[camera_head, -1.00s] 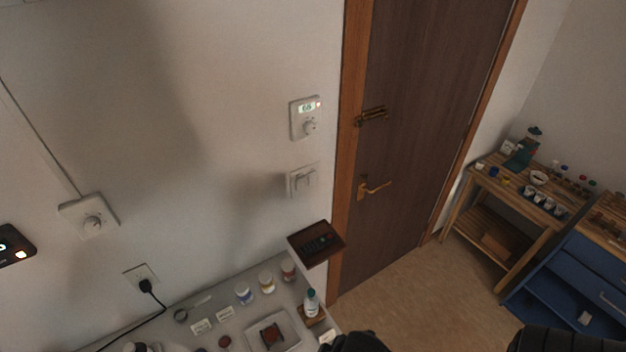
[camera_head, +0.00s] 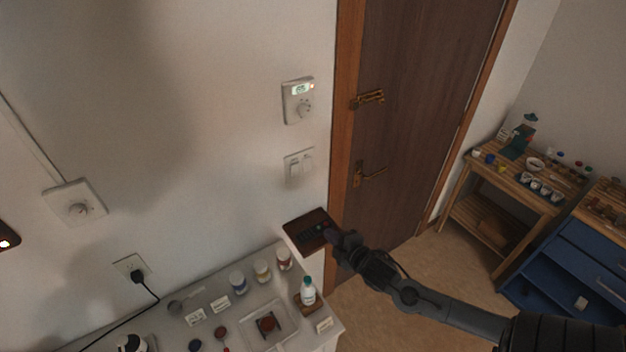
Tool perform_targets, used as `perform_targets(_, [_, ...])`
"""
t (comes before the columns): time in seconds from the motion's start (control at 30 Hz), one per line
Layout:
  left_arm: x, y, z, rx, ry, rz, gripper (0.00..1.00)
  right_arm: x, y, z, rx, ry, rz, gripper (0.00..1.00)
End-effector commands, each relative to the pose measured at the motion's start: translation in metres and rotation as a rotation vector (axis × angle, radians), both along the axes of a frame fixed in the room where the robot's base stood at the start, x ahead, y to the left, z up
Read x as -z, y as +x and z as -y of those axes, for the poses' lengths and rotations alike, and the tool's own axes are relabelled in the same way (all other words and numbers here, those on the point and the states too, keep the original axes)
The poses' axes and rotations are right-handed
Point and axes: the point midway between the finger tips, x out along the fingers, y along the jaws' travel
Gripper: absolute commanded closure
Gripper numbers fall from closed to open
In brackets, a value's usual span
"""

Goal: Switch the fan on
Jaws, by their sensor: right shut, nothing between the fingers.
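No fan shows in the head view. Several wall controls do: a white plate with a round dial (camera_head: 78,208) and a cord running up from it at the left, a white thermostat with a lit display and knob (camera_head: 299,101) beside the door, and a white rocker switch plate (camera_head: 299,164) below it. A dark, button-covered device like a remote (camera_head: 309,230) lies in a small brown wall tray (camera_head: 300,243). My right gripper (camera_head: 329,233) is shut and empty, at the tray's right side by the device; whether it touches cannot be told. My left gripper is not in view.
A white counter (camera_head: 262,344) below holds jars (camera_head: 262,271), a bottle (camera_head: 308,291) and a small tray. A black plug (camera_head: 138,277) sits in a wall outlet. The brown door (camera_head: 430,110) is closed. A wooden table (camera_head: 503,179) stands at the right.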

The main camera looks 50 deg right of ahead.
Motion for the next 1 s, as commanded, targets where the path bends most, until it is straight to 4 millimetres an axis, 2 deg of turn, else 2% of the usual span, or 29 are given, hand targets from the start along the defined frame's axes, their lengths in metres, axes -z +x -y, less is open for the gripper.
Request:
perform_targets(0.03, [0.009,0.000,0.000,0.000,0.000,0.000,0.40,-0.006,0.008,0.023,-0.011,-0.077,0.025,1.00])
perform_targets(0.1, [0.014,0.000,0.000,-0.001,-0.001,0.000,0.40,-0.019,0.017,0.049,-0.017,-0.158,0.053,1.00])
perform_targets(0.2, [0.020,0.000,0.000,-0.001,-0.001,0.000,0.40,-0.036,0.027,0.076,-0.015,-0.235,0.070,1.00])
perform_targets(0.3, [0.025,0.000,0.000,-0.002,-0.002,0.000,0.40,-0.048,0.035,0.091,-0.019,-0.287,0.075,1.00])
perform_targets(0.5, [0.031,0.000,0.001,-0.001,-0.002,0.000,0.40,-0.062,0.044,0.095,-0.039,-0.332,0.086,1.00])
perform_targets(1.0, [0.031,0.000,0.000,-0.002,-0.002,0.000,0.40,-0.062,0.046,0.094,-0.040,-0.331,0.086,1.00])
